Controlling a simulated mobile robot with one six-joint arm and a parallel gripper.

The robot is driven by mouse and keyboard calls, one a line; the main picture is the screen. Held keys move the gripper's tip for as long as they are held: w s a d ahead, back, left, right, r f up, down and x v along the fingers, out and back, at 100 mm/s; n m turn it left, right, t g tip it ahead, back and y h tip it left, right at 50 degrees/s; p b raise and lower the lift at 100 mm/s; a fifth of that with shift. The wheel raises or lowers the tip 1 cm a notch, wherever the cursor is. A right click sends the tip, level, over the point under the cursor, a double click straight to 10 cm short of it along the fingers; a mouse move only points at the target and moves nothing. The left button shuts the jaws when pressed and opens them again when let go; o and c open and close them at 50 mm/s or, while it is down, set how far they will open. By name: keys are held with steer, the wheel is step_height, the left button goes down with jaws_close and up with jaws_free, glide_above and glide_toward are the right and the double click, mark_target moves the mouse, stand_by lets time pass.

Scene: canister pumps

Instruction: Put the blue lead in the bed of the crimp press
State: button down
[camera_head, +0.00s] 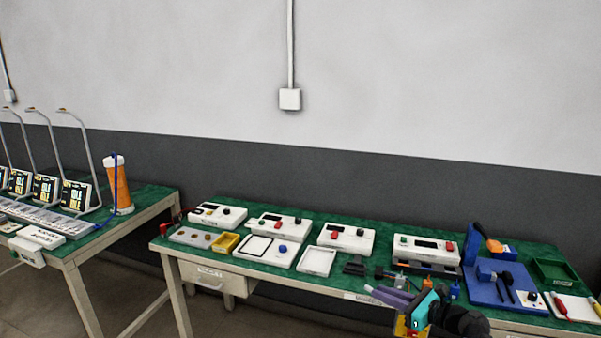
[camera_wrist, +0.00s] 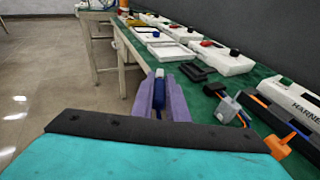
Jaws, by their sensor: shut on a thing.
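My gripper (camera_head: 377,292) has purple fingers and reaches over the front edge of the right bench in the head view. In the wrist view my gripper (camera_wrist: 159,84) is shut on a blue piece with a pale tip, which looks like the blue lead (camera_wrist: 159,96). Its lower part is hidden by the wrist, and I cannot make it out in the head view. A blue machine with a lever, apparently the crimp press (camera_head: 480,292), stands right of my gripper on the bench. Its bed is too small to make out clearly.
White instrument boxes (camera_head: 426,246) and a white tray (camera_head: 316,261) stand on the green bench top. Small grey and orange blocks (camera_wrist: 226,109) lie near my gripper in the wrist view. A green bin (camera_head: 556,271) stands right of the press. The aisle floor (camera_wrist: 50,75) is clear.

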steer(key=s+a+n+g+y, duration=0.2)
steer(key=a, duration=0.5)
steer(key=shift+s+a, duration=0.2)
steer(key=shift+s, duration=0.15)
steer(key=shift+w, duration=0.1)
